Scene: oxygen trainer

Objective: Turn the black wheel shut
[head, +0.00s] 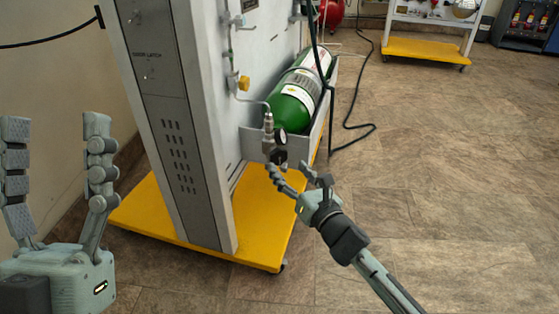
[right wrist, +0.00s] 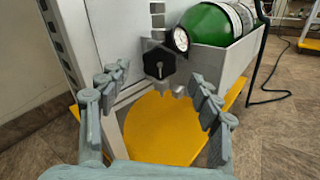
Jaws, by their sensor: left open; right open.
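The black wheel (right wrist: 159,63) is a small knob on the regulator at the end of the green cylinder. In the right wrist view it faces me, just beyond and between the fingertips. In the head view the wheel (head: 278,156) is small, dark and close to the fingers. My right gripper (head: 297,173) is open around the space in front of the wheel; it also shows in the right wrist view (right wrist: 157,88). I cannot tell whether a finger touches the wheel. My left gripper (head: 55,140) is open and empty at the far left, away from the panel.
A round gauge (right wrist: 181,39) sits right beside the wheel. The green cylinder (head: 293,106) lies in a grey tray (head: 318,131) on the upright panel (head: 165,110). A yellow base (head: 262,225) is below. A black hose (head: 350,115) runs down to the floor, which is clear at right.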

